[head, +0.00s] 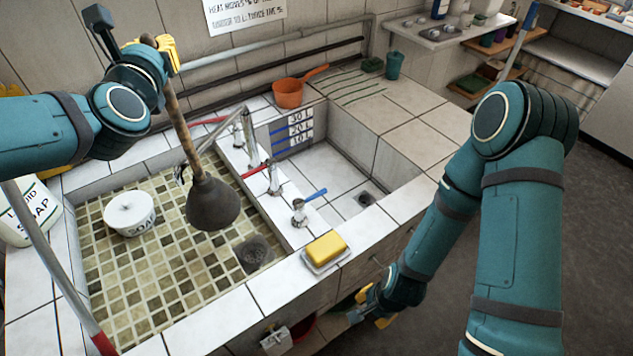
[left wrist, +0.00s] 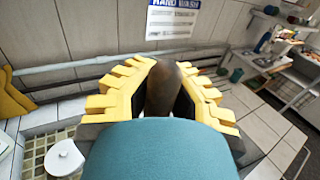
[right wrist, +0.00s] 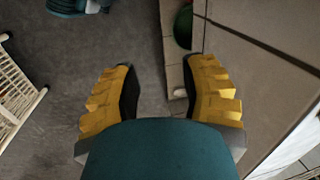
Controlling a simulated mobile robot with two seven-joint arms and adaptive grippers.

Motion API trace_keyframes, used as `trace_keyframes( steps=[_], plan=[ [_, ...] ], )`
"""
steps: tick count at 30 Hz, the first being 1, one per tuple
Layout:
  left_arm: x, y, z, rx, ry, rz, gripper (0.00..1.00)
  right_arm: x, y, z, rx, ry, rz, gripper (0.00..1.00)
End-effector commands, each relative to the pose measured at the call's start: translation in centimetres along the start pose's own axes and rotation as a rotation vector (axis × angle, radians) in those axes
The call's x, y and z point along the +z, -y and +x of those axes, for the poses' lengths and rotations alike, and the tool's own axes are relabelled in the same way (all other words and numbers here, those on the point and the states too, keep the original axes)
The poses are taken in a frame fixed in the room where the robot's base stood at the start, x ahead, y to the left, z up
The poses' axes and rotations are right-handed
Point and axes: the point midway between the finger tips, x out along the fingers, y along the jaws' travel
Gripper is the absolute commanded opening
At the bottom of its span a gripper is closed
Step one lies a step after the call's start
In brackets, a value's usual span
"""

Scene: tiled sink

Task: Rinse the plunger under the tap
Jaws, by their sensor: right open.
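The plunger has a wooden handle and a dark rubber cup (head: 212,204). It hangs slightly tilted, cup down, over the left basin (head: 180,285) with its mosaic floor. My left gripper (head: 160,50) is shut on the upper handle; the handle's top shows between its yellow fingers in the left wrist view (left wrist: 163,88). The metal tap (head: 247,135) stands on the divider, with red (head: 256,171) and blue (head: 314,195) levers. Its spout is partly hidden behind the plunger. I see no running water. My right gripper (head: 375,308) is open and empty, low before the counter; its spread fingers show in the right wrist view (right wrist: 160,100).
A white lidded soap pot (head: 130,212) sits in the left basin. Yellow soap (head: 326,247) lies on a dish on the front rim. The right basin (head: 330,165) is empty. An orange pan (head: 289,93) is behind it; a soap jug (head: 30,215) stands left.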

Motion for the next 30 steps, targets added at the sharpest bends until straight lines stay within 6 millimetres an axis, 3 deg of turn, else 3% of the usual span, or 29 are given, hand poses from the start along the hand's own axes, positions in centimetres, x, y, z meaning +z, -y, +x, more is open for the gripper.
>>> trace_keyframes(
  steps=[8, 9, 14, 20, 24, 30],
  plan=[
    [0.1, 0.0, 0.0, 0.000, 0.002, 0.000, 0.00, -2.0, -3.1, -0.2, 0.080, -0.135, 0.549, 0.43],
    [0.1, 0.0, 0.0, 0.000, 0.002, 0.000, 0.00, -3.6, -1.1, -0.8, 0.029, -0.157, 0.580, 0.43],
    [0.1, 0.0, 0.0, 0.000, 0.002, 0.000, 0.00, -8.1, 3.9, -3.1, -0.108, -0.215, 0.730, 0.43],
    [0.1, 0.0, 0.0, 0.000, 0.002, 0.000, 0.00, -13.2, 10.1, -7.8, -0.299, -0.249, 0.925, 0.43],
    [0.1, 0.0, 0.0, 0.000, 0.002, 0.000, 0.00, -11.7, 16.1, -9.1, -0.297, -0.137, 0.766, 0.43],
    [0.1, 0.0, 0.0, 0.000, 0.002, 0.000, 0.00, -8.4, 22.9, -12.4, -0.234, -0.031, 0.484, 0.43]
  ],
)
